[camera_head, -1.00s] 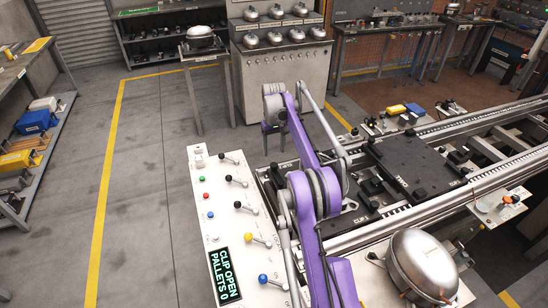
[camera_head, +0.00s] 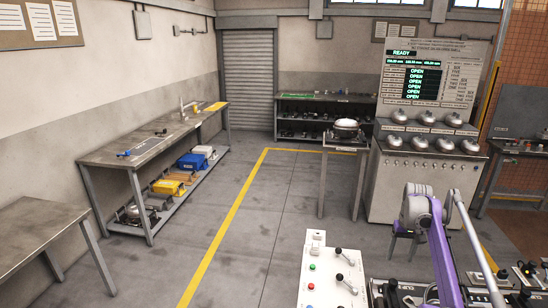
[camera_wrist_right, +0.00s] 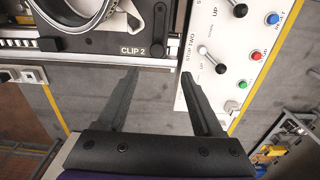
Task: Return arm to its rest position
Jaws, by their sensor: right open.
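My right arm, purple and grey, rises from the lower right of the head view. Its dark gripper (camera_head: 404,243) hangs in the air in front of the grey test cabinet (camera_head: 380,180). In the right wrist view my right gripper (camera_wrist_right: 158,74) has its two fingers apart, with nothing between them. Past the fingertips show the pallet fixture marked CLIP 2 (camera_wrist_right: 145,50) and the white lever panel (camera_wrist_right: 235,45). The fingers appear clear of both. My left gripper is not in view.
The lever panel (camera_head: 318,270) stands at lower middle. A small stand (camera_head: 345,143) carries a silver compressor shell (camera_head: 346,125). A workbench (camera_head: 140,145) with blue and yellow boxes below stands left. Open floor (camera_head: 255,225) with a yellow line lies between.

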